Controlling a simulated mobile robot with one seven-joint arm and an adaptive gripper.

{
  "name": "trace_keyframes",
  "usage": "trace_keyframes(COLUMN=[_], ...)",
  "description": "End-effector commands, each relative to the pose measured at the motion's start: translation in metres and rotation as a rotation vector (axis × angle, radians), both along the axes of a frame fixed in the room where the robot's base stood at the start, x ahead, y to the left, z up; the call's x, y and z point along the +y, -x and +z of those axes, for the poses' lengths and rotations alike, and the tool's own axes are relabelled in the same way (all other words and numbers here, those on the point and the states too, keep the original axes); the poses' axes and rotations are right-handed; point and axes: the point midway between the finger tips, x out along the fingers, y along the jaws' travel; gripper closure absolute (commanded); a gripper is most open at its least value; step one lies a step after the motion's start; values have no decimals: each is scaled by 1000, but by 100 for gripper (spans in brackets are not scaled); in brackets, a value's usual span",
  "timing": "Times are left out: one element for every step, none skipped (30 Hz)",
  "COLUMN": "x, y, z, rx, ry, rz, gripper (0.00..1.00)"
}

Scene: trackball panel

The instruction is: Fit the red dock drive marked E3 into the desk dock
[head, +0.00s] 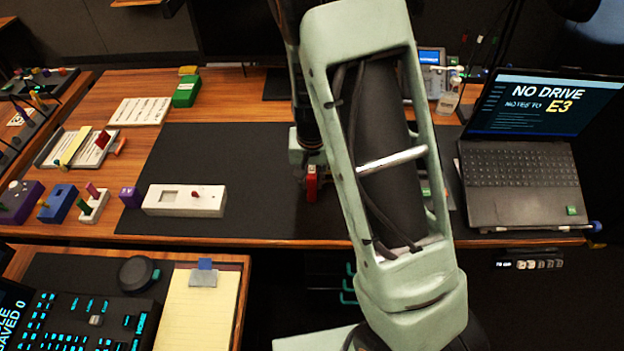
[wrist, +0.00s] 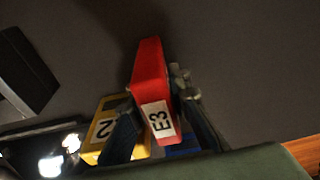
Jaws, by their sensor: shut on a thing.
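The red drive (wrist: 150,65) has a white label reading E3 and sits between the two fingers of my gripper (wrist: 153,98) in the wrist view. The fingers are shut on its sides. In the head view the red drive (head: 312,183) shows upright below my gripper, over the black desk mat; I cannot tell if it touches the mat. A white box (head: 165,208) with a square recess and a small red piece on top lies on the mat to the left. I cannot tell whether it is the desk dock.
A yellow block (wrist: 102,130) marked 2 and a blue one (wrist: 183,152) show behind the fingers. The laptop (head: 520,175) at right reads NO DRIVE, NOTES TO E3. A purple block (head: 130,197) stands left of the white box. The mat (head: 245,165) between box and gripper is clear.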

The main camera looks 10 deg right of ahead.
Motion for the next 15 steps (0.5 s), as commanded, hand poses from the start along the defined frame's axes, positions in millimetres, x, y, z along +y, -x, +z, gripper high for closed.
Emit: trace_keyframes(x=[0, 0, 0, 0, 0, 0, 0, 0, 0, 0, 0, 0, 0, 0, 0], y=[0, 0, 0, 0, 0, 0, 0, 0, 0, 0, 0, 0, 0, 0, 0], z=[0, 0, -2, -3, -4, -3, -3, -3, -3, -2, -2, -2, -2, -2, -2], rx=[0, 0, 0, 0, 0, 0, 0, 0, 0, 0, 1, 1, 1, 0, 1], ry=[0, 0, 0, 0, 0, 0, 0, 0, 0, 0, 0, 0, 0, 0, 0], rz=[0, 0, 0, 0, 0, 0, 0, 0, 0, 0, 0, 0, 0, 0, 0], gripper=[100, 100, 100, 100, 100, 80, 77, 73, 69, 66, 66, 66, 66, 66, 66])
